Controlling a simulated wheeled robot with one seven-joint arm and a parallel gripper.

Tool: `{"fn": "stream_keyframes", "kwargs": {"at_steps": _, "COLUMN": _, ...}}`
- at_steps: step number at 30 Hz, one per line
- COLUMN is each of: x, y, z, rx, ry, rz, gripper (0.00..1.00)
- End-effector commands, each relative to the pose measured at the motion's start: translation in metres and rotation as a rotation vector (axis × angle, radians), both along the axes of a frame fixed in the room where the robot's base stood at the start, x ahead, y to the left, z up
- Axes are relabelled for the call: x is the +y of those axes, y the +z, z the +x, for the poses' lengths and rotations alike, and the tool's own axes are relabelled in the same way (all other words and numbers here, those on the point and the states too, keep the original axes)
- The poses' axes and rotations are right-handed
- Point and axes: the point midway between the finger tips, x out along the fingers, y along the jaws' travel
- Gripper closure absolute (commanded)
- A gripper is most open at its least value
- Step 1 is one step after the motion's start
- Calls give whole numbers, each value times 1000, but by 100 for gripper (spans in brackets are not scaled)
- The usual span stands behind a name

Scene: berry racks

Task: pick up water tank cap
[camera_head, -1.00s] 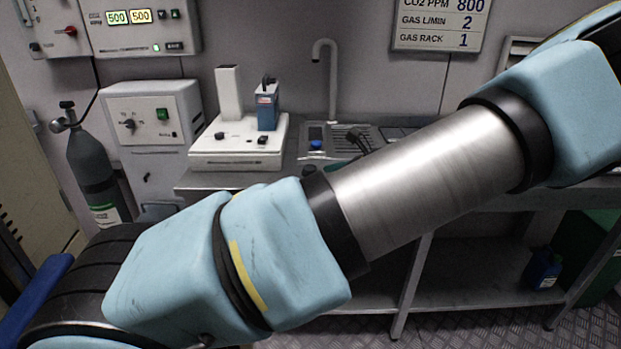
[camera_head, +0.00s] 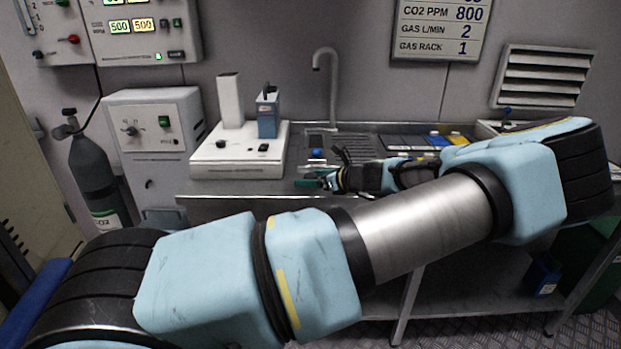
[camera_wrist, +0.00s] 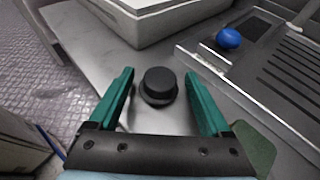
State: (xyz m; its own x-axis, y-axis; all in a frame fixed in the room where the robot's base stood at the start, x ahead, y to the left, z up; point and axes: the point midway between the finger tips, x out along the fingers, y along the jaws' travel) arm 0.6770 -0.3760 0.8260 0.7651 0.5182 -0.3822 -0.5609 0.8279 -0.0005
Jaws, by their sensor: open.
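A round black cap (camera_wrist: 159,84) stands on the steel bench top (camera_wrist: 92,32) in the wrist view. My gripper (camera_wrist: 160,92) is open, with one green finger on each side of the cap. I see no contact between the fingers and the cap; the exact height of the fingers over the bench is hard to tell. In the head view my gripper (camera_head: 312,181) is small, at the bench's front edge, and the cap cannot be made out there.
A white device (camera_head: 238,152) with a blue block (camera_head: 267,112) stands left of my gripper. A sink with a drainboard (camera_wrist: 262,75) and a blue ball-like object (camera_wrist: 228,38) lies to the right. A curved tap (camera_head: 331,88) rises behind. Coloured boxes (camera_head: 437,139) stand farther right.

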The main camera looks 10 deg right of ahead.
Motion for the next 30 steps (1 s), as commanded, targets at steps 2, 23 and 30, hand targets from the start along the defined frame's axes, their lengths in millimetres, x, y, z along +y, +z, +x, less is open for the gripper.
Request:
{"fn": "stream_keyframes", "kwargs": {"at_steps": 2, "x": 4, "y": -2, "z": 5, "rx": 0, "ry": 1, "rz": 2, "gripper": 18}}
{"fn": "stream_keyframes", "kwargs": {"at_steps": 23, "x": 4, "y": -3, "z": 6, "rx": 0, "ry": 0, "rz": 0, "gripper": 69}}
{"fn": "stream_keyframes", "kwargs": {"at_steps": 30, "x": 4, "y": -3, "z": 6, "rx": 0, "ry": 0, "rz": 0, "gripper": 96}}
